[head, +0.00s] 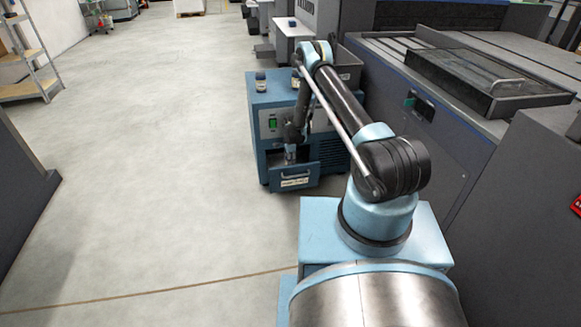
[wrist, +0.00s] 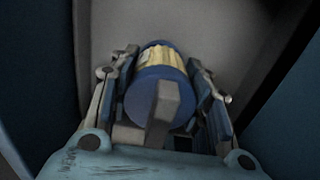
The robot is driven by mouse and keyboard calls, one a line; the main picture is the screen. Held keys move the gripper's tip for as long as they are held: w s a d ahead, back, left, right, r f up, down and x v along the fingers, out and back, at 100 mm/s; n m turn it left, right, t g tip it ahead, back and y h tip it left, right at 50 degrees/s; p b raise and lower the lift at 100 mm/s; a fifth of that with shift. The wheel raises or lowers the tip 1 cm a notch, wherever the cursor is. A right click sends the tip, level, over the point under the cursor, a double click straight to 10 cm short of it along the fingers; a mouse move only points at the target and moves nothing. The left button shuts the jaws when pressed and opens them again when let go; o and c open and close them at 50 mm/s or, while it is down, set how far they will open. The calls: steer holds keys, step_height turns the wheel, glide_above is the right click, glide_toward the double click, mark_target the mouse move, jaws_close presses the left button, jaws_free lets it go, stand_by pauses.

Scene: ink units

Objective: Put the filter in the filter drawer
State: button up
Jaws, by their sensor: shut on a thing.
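The filter (wrist: 158,92) is a blue cylinder with a yellowish band, seen end-on in the wrist view. My gripper (wrist: 162,72) has its fingers on both sides of it and is shut on it. The filter drawer (head: 294,181) is pulled out low at the front of the blue cabinet (head: 262,150). In the head view my gripper (head: 290,153) points down at the drawer opening, and the filter is hard to make out there. Below the filter in the wrist view is a grey drawer floor (wrist: 205,22) between dark blue walls. I cannot tell whether the filter touches the floor.
A small dark jar-like item (head: 261,80) stands on top of the cabinet. Large grey machines (head: 450,130) stand close on the right. A shelf ladder (head: 25,60) is at the far left. The concrete floor (head: 150,150) left of the cabinet is clear.

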step_height(320, 180, down, 2)
steer(key=shift+f, duration=0.25)
steer(key=o, duration=0.8)
steer(key=shift+r, duration=0.1)
step_height(320, 180, up, 12)
steer(key=shift+f, duration=0.1)
stand_by(0.3)
